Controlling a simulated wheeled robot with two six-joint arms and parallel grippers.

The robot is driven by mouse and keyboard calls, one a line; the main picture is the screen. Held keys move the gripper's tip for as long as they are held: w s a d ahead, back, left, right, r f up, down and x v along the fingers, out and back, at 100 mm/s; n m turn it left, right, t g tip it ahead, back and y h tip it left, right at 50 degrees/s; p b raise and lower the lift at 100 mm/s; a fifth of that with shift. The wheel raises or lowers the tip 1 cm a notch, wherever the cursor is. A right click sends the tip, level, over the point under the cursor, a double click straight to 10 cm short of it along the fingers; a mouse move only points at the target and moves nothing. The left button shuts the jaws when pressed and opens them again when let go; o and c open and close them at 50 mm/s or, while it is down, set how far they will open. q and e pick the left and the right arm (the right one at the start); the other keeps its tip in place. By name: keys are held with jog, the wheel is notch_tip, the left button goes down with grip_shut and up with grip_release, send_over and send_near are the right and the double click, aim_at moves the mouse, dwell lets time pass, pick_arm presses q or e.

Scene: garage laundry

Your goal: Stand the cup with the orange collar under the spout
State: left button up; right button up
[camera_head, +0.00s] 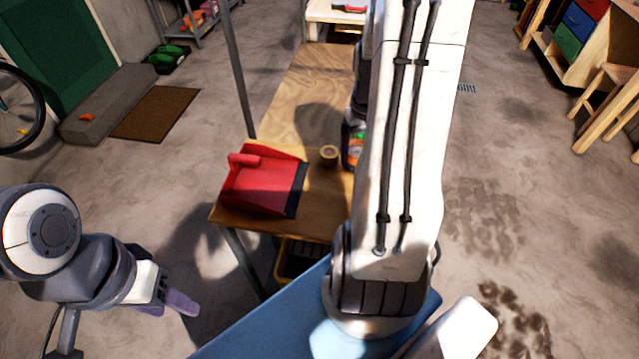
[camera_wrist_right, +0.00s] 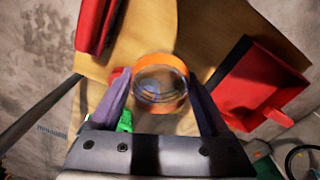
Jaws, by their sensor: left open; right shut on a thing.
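The cup with the orange collar (camera_wrist_right: 160,84) is between the fingers of my right gripper (camera_wrist_right: 160,92) in the right wrist view. I look down into its round clear mouth, and the orange collar rings it. In the head view my right arm hides most of this gripper; an orange and green patch (camera_head: 356,148) shows beside the arm, and I cannot tell whether it is the cup. No spout can be made out in either view. My left gripper (camera_head: 176,301) is open and empty, low at the left over the floor, away from the table.
A wooden table (camera_head: 305,85) holds a red dustpan (camera_head: 262,184), also in the wrist view (camera_wrist_right: 262,85), and a tan roll (camera_head: 328,154). A red object (camera_wrist_right: 94,28) stands at the wrist view's upper left. A yellow crate (camera_head: 283,262) sits beneath the table.

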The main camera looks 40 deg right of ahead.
jog(key=w+a+f, duration=0.1)
jog(key=w+a, duration=0.1)
jog(key=w+a+f, duration=0.2)
jog(key=w+a+f+p, duration=0.1)
jog(key=w+a+f, duration=0.1)
jog(key=shift+w+a+f, duration=0.25)
jog(key=shift+w, duration=0.05)
jog(key=shift+f, duration=2.05)
jog(key=shift+f, duration=0.2)
jog(key=o, duration=1.2)
jog(key=shift+c, duration=0.2)
